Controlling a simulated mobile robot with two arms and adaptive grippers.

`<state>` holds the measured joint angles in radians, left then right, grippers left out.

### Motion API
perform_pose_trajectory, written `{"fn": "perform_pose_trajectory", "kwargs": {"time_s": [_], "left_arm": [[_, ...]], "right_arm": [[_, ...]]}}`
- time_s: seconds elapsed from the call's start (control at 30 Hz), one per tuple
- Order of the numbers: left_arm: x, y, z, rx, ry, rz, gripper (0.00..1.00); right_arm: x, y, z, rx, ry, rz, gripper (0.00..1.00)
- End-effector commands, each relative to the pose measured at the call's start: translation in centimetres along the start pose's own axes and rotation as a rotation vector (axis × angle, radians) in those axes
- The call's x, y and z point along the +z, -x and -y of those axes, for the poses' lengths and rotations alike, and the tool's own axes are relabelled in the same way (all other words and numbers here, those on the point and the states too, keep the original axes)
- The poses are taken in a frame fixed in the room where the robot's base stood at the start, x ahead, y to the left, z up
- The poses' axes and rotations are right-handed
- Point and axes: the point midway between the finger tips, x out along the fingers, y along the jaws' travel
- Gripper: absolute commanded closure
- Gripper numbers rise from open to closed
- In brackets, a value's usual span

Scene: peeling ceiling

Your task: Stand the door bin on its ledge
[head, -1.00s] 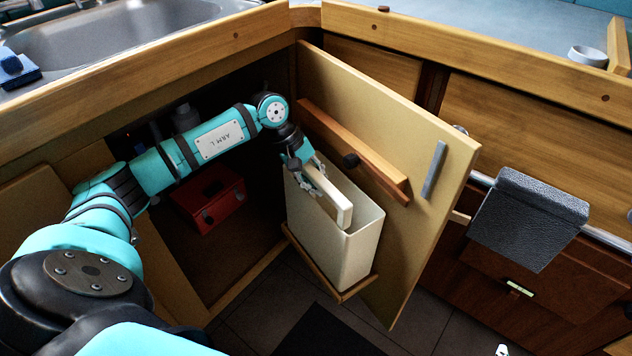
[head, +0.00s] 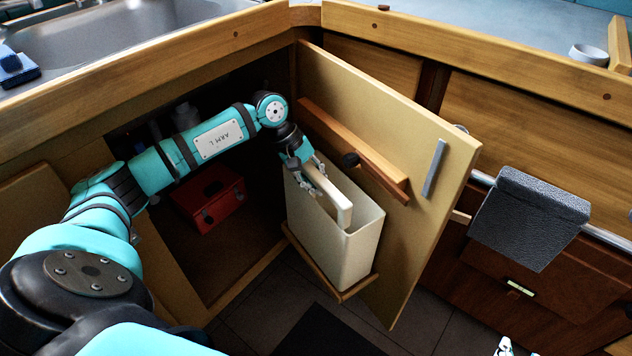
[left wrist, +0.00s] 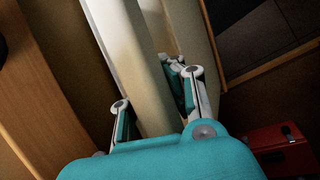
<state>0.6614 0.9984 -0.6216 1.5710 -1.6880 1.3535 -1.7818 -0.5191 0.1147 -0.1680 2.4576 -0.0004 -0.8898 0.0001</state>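The door bin (head: 335,258) is a tall cream box with an open top and a pale handle bar (head: 343,212) across it. It stands about upright on the small wooden ledge (head: 352,290) low on the inside of the open cabinet door (head: 425,190). My left gripper (head: 318,188) is at the handle bar, with fingers on both sides, and looks shut on it. In the left wrist view the bar (left wrist: 140,60) runs between the fingers; the left fingertip is hidden. Only white tips of my right gripper (head: 505,347) show at the bottom edge.
A wooden rail (head: 350,145) with a dark knob crosses the door above the bin. A red toolbox (head: 212,200) sits inside the dark cabinet, left of the bin. A grey towel (head: 530,220) hangs at the right. A dark mat (head: 325,335) lies on the floor.

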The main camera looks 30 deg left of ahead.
Motion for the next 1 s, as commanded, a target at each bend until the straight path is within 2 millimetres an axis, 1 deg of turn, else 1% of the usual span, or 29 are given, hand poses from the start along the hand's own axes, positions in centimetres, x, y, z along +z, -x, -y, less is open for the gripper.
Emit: {"fn": "perform_pose_trajectory", "kwargs": {"time_s": [0.67,1.0], "left_arm": [[0.0,0.2,-0.1,0.012,-0.003,0.000,1.00],[0.0,0.2,-0.1,0.012,-0.003,0.000,1.00]], "right_arm": [[-2.0,-0.3,0.4,-0.009,0.001,-0.098,0.60],[-2.1,-0.3,0.3,-0.008,0.001,-0.098,0.60]]}}
